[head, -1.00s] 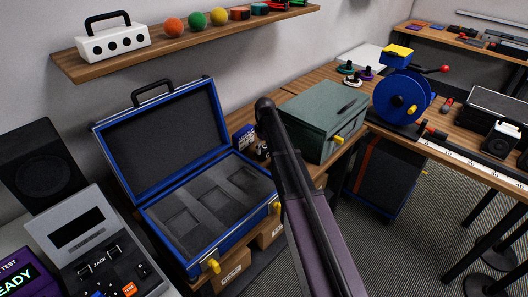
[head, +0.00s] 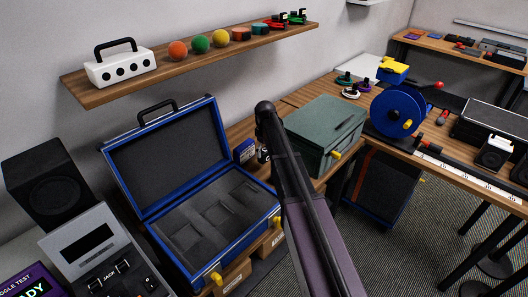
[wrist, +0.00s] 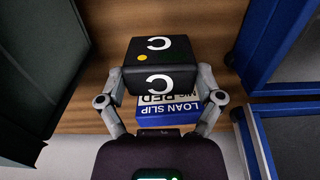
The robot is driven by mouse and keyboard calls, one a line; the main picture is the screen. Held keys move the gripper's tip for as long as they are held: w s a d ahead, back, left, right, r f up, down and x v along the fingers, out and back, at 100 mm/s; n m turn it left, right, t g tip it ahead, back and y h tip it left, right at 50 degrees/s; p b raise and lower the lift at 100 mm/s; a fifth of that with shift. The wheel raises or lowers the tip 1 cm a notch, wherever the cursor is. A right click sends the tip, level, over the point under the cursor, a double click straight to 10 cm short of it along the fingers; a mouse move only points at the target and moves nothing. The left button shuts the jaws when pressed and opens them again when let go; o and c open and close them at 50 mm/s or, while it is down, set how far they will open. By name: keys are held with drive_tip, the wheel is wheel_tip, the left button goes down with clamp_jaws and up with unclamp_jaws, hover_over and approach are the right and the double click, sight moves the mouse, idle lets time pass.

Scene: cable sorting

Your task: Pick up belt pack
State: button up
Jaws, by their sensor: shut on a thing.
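The belt pack (wrist: 160,62) is a black box with white letter C marks and a yellow dot in the wrist view. My gripper (wrist: 162,84) is shut on it, with one finger on each side. A blue and white loan slip box (wrist: 166,108) shows just below the pack in that view. Whether the pack touches the wood shelf (wrist: 105,25) behind it cannot be told. In the head view my arm hides the gripper and most of the pack.
An open blue case (head: 150,212) with empty foam recesses stands left of my arm. A green box (head: 322,135) is close on the right. A wall shelf (head: 205,58) with a white box and several balls hangs above. A blue reel (head: 397,112) stands farther right.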

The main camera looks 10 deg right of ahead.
sight(265, 150)
drive_tip(key=shift+r+p, duration=1.6)
drive_tip(key=shift+r, duration=0.4)
